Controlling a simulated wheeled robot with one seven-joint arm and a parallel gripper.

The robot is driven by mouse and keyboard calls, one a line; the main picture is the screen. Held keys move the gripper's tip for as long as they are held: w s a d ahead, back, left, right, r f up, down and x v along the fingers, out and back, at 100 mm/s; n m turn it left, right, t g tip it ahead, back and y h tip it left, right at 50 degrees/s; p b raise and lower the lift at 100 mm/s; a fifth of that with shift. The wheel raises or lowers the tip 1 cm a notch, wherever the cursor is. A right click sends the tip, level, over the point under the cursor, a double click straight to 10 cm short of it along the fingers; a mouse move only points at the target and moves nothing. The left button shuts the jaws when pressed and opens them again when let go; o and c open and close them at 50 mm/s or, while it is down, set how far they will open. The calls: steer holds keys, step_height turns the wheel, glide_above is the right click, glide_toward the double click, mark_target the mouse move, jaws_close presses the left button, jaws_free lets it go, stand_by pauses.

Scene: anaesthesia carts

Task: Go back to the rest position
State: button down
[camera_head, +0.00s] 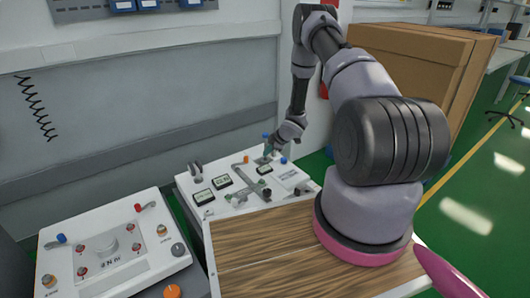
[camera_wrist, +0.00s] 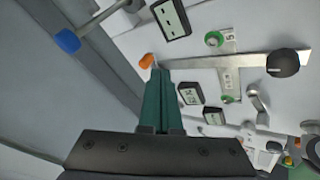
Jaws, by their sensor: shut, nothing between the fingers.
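My gripper (camera_head: 268,150) is at the end of my extended arm, over the far part of the white panel cart (camera_head: 240,207) in the head view. In the wrist view its green fingers (camera_wrist: 160,100) are together with nothing between them. Their tips appear close to an orange knob (camera_wrist: 147,61) on the panel's metal bar; I cannot tell if they touch it. The panel carries small display gauges (camera_wrist: 172,18), a black knob (camera_wrist: 283,63) and a blue-tipped lever (camera_wrist: 68,41).
A second white panel cart (camera_head: 110,250) stands at the lower left, with an orange knob (camera_head: 172,291) near it. Large cardboard boxes (camera_head: 420,75) stand behind on the right. Green floor (camera_head: 485,190) is open at the right.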

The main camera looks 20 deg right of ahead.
steer(key=w+d+r+m+t+h, duration=0.1)
steer(key=d+r+m+h, duration=0.15)
steer(key=r, duration=1.25)
steer(key=d+r+m+h, duration=0.2)
steer(key=r+m, duration=0.2)
steer(key=r, duration=1.2)
steer(key=s+r+m, duration=0.5)
steer(key=s+r, duration=0.5)
steer(key=r, duration=0.5)
steer(key=s+a+r+m+y, duration=0.1)
steer(key=s+a+r+m, duration=0.1)
steer(key=s, duration=0.8)
steer(key=s+a+r+m, duration=0.3)
steer(key=s+a+r, duration=0.2)
steer(key=s, duration=0.5)
steer(key=s+a+r+m+y, duration=0.1)
steer(key=s+a+r+m, duration=0.2)
steer(key=s, duration=0.7)
steer(key=shift+s+a+r+y, duration=0.3)
steer(key=shift+s+r+y, duration=0.1)
steer(key=shift+r, duration=0.2)
